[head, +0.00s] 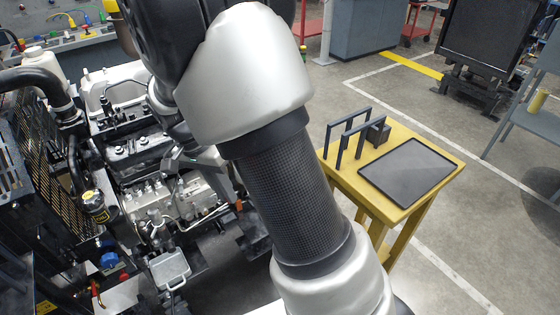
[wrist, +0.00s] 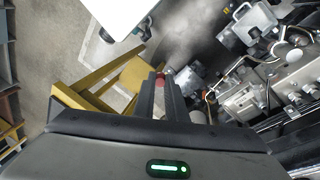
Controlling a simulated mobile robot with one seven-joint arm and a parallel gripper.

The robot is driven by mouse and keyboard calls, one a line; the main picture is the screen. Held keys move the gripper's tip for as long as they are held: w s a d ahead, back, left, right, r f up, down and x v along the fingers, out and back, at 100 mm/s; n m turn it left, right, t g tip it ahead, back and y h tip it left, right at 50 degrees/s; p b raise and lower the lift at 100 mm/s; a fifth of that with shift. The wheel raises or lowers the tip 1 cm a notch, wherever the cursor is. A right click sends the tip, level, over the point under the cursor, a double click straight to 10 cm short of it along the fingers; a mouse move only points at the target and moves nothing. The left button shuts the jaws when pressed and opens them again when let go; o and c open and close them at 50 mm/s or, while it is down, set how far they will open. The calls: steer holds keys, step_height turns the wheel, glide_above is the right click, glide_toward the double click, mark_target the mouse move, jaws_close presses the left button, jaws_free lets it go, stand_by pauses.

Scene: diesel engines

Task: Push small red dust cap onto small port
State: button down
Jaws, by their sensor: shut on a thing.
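The small red dust cap (wrist: 160,79) shows in the wrist view at the tips of my gripper (wrist: 160,84), which is shut on it. The diesel engine (wrist: 250,97) lies to the right of the fingers in that view, with metal fittings and pipes. I cannot make out which fitting is the small port. In the head view the engine (head: 180,195) stands at the left, and my arm covers much of its right side. My gripper is mostly hidden behind the arm there, and the cap cannot be seen.
A yellow table (head: 450,178) at the right holds a black tray (head: 410,171) and a dark rack (head: 350,135). Hoses and a yellow-labelled filler cap (head: 95,203) crowd the engine's left side. Open floor lies beyond the table.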

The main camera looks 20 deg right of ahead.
steer(key=w+f+m+g+y+b, duration=0.1)
steer(key=w+m+y, duration=0.3)
steer(key=m, duration=0.5)
steer(key=w+a+f+m+y+b, duration=0.1)
steer(key=m+y, duration=0.4)
steer(key=m, duration=0.5)
steer(key=w+f+m+g+y, duration=0.1)
steer(key=w+f+m+y, duration=0.15)
steer(key=m+y, duration=0.45)
steer(key=w+d+f+m+t+h+b, duration=0.1)
steer(key=w+d+f+m+t+h, duration=0.3)
steer(key=d+m+t, duration=0.65)
steer(key=w+d+f+m+t+h+b, duration=0.15)
steer(key=w+d+m+t+h, duration=0.35)
steer(key=d+m+t, duration=0.55)
steer(key=shift+h, duration=0.4)
steer(key=w+b, duration=0.1)
steer(key=w, duration=0.1)
steer(key=w+a+b, duration=0.1)
steer(key=w, duration=0.2)
steer(key=shift+a+r, duration=0.1)
steer(key=shift+w+a, duration=0.1)
steer(key=shift+w, duration=0.6)
